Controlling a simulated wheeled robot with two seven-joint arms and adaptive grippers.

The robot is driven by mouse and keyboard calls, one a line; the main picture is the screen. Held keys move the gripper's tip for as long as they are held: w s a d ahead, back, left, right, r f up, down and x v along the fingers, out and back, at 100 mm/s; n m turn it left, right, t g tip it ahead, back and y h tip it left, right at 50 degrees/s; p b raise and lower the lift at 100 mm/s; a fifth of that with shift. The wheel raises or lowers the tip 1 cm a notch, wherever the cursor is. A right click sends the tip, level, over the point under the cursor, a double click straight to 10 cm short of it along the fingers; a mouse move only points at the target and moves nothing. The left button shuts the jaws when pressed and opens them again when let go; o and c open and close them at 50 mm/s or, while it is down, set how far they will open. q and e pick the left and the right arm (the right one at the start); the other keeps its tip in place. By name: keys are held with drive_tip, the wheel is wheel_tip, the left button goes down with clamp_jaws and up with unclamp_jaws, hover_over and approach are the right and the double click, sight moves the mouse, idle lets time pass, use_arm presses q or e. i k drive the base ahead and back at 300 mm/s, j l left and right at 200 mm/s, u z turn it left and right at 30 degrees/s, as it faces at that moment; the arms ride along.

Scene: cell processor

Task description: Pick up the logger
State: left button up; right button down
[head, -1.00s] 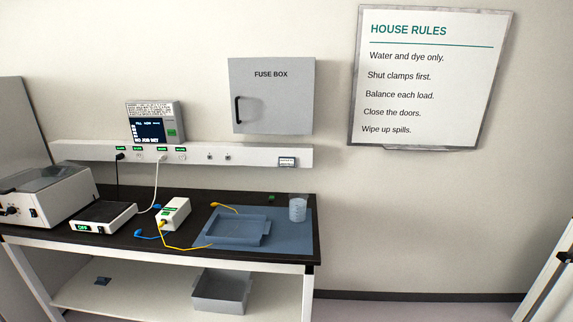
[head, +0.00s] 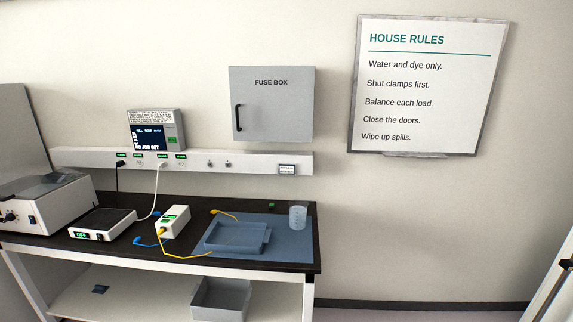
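A white box with a green-lit face (head: 173,222) stands on the black bench top, left of the blue mat. It looks like the logger, but its label is too small to read. A yellow lead (head: 184,254) runs from it along the bench to the right, and a blue lead (head: 146,241) lies at its left. Neither of my grippers is in view.
A blue-grey tray (head: 236,237) and a clear beaker (head: 298,217) stand on the blue mat (head: 288,244). A flat device reading OFF (head: 103,224) is left of the box. A grey bin (head: 220,297) sits on the lower shelf (head: 140,300).

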sight(179, 216)
drive_tip(key=i+j+z, duration=0.1)
drive_tip(key=j+z, duration=0.15)
drive_tip(key=j, duration=0.45)
drive_tip(key=j+z, duration=0.25)
drive_tip(key=j, duration=0.45)
drive_tip(key=j+z, duration=0.2)
drive_tip(key=j, duration=0.55)
drive_tip(key=j+z, duration=0.25)
drive_tip(key=j, duration=0.45)
drive_tip(key=k+j+z, duration=0.1)
drive_tip(key=j+z, duration=0.15)
drive_tip(key=j, duration=0.45)
